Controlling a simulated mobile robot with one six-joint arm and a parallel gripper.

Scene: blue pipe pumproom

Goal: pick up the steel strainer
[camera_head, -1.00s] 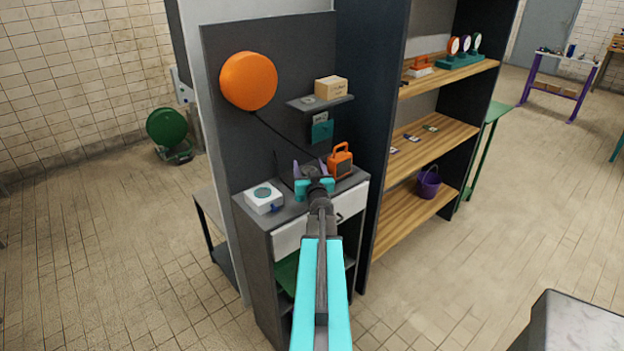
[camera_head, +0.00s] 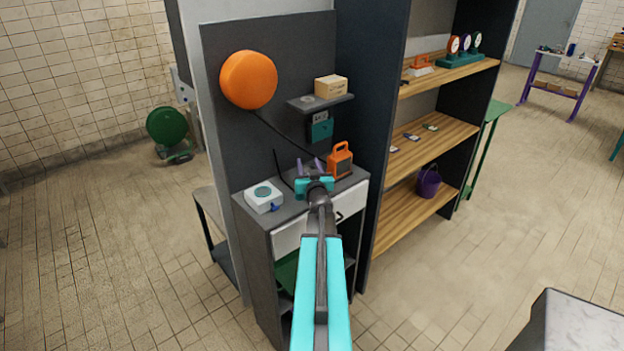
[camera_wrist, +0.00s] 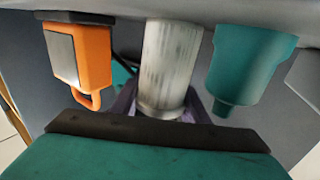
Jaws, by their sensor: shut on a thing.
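The steel strainer (camera_wrist: 168,70) is a pale, streaked metal cylinder in the middle of the wrist view, where the scene appears upside down. Its far end meets the grey counter surface, and I cannot tell whether it is lifted clear. My gripper (camera_head: 310,166) has purple fingers and is over the counter in the head view. In the wrist view my gripper (camera_wrist: 162,105) has its fingers at either side of the strainer's near end, shut on it. The strainer is hidden behind my gripper in the head view.
An orange lantern (camera_head: 340,160) stands close beside my gripper, also in the wrist view (camera_wrist: 82,55). A teal vessel (camera_wrist: 248,60) is on the strainer's other side. A shelf (camera_head: 322,103) and dark panel (camera_head: 240,135) stand behind.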

